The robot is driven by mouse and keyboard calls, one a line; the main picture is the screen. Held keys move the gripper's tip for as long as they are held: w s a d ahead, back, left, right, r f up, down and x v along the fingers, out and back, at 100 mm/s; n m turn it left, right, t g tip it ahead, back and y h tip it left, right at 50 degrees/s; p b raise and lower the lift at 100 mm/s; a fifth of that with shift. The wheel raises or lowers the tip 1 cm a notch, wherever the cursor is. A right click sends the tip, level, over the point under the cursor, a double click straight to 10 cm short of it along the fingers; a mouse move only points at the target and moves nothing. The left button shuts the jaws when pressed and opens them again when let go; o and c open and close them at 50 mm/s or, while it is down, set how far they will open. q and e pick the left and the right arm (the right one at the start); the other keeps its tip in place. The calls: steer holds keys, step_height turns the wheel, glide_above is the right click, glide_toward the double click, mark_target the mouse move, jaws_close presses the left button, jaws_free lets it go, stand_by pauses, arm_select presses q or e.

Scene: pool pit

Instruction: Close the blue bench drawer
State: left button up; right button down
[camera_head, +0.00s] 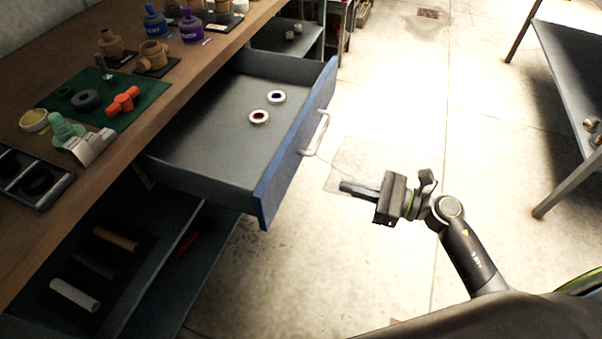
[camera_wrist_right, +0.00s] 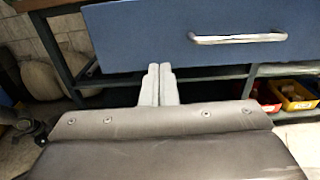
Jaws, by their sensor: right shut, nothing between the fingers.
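The blue bench drawer (camera_head: 296,145) stands pulled out from under the wooden bench top in the head view. Its pale bar handle (camera_head: 317,134) is on the blue front. Two small rolls of tape (camera_head: 259,117) lie on the drawer's grey floor. My right gripper (camera_head: 346,187) is shut and empty, in front of the drawer front and to the right of the handle, apart from it. In the right wrist view the shut fingers (camera_wrist_right: 159,84) point toward the drawer front (camera_wrist_right: 150,32), with the handle (camera_wrist_right: 238,38) up and to the right. My left gripper is not in view.
The bench top (camera_head: 120,165) carries a green mat (camera_head: 150,92), bottles and fittings. A lower shelf (camera_head: 160,262) under the drawer holds rolled pieces. A metal table (camera_head: 570,70) stands at the right. The floor (camera_head: 400,120) between is clear.

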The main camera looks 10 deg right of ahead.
mark_target(289, 169)
steer(key=p+x, duration=0.2)
steer(key=x, duration=0.9)
steer(key=shift+w+a, duration=0.15)
steer(key=shift+a, duration=0.05)
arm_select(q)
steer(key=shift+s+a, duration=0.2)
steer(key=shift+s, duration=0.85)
arm_select(e)
steer(key=shift+w, duration=0.1)
